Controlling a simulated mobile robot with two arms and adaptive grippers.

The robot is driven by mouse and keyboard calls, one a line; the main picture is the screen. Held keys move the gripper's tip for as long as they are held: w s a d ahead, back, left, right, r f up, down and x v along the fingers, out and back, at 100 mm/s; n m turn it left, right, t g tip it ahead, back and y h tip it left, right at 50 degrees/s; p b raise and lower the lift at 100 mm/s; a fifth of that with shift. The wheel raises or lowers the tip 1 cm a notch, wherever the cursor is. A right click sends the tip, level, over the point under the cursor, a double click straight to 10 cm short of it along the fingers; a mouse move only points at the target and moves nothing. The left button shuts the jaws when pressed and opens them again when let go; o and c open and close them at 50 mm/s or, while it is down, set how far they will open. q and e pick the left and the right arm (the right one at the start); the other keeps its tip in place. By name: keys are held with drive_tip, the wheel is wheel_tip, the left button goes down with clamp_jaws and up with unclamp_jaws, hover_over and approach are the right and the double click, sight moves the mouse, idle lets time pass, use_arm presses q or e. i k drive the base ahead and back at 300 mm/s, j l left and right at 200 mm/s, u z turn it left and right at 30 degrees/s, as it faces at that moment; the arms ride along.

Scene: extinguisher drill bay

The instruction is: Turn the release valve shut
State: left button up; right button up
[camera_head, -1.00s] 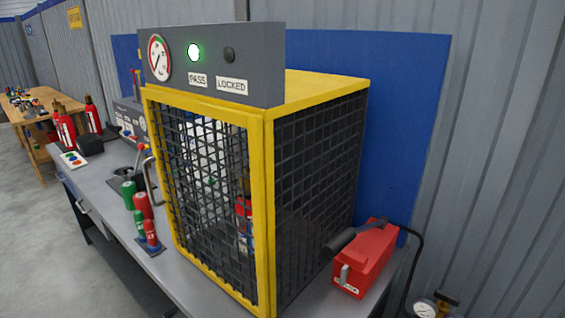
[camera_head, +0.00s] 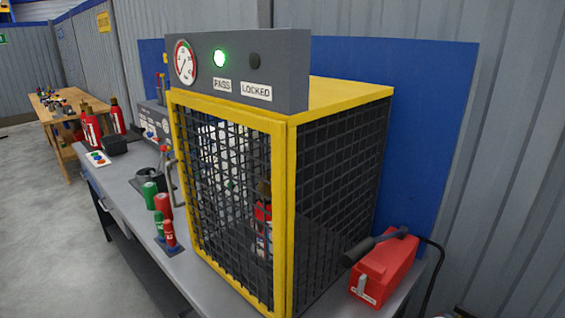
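A red box-shaped hand pump (camera_head: 388,268) sits at the right end of the bench, beside the yellow cage. A black handle (camera_head: 372,247) lies across its top. A small grey lever (camera_head: 361,285) stands on its front face above a white label that I cannot read; it may be the release valve, and I cannot tell whether it is turned shut. Neither of my grippers is in view.
The yellow mesh cage (camera_head: 291,205) fills the middle of the bench, with a red extinguisher (camera_head: 263,222) inside. On its grey panel (camera_head: 285,50) the PASS lamp (camera_head: 220,58) glows green and the LOCKED lamp (camera_head: 254,61) is dark. Red and green cylinders (camera_head: 162,203) stand left.

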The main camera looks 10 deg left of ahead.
sight(363, 280)
drive_tip(key=j, duration=1.7)
drive_tip(key=z, duration=0.05)
